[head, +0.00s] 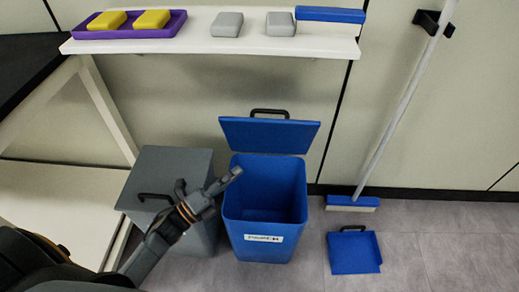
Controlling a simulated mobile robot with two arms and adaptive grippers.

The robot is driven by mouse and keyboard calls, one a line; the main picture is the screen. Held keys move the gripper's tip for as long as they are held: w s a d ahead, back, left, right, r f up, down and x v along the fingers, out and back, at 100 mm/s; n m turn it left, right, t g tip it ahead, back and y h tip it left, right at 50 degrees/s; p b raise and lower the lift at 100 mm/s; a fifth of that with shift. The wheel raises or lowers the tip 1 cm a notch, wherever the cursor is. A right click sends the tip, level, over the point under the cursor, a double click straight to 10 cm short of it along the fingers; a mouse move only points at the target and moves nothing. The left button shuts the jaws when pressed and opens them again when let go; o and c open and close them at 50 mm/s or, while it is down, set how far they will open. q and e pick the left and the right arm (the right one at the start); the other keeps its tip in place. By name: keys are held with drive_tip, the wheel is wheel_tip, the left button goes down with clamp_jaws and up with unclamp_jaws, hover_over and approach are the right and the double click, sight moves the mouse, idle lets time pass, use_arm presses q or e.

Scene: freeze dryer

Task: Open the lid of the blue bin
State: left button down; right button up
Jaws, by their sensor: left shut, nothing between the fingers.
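The blue bin (265,222) stands on the floor against the wall, with a white label on its front. Its blue lid (270,135) is raised at the back, tilted up, with a black handle (270,112) at its upper edge. The mouth of the bin is open and its inside looks empty. My left gripper (232,176) is shut and empty, just left of the bin's open mouth and below the lid. I cannot tell whether it touches the bin's rim. My right gripper is not in view.
A grey bin (170,165) with a closed lid stands directly left, under my left arm. A blue dustpan (354,252) and broom (352,202) are at right. Above, a white shelf (190,45) holds a purple tray (150,31) with yellow blocks, and grey blocks (227,25).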

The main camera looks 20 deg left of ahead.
use_arm(q)
approach(273, 127)
drive_tip(key=w+d, duration=0.3)
drive_tip(key=w, duration=0.1)
drive_tip(key=shift+w+r, duration=0.5)
drive_tip(key=shift+r, duration=0.05)
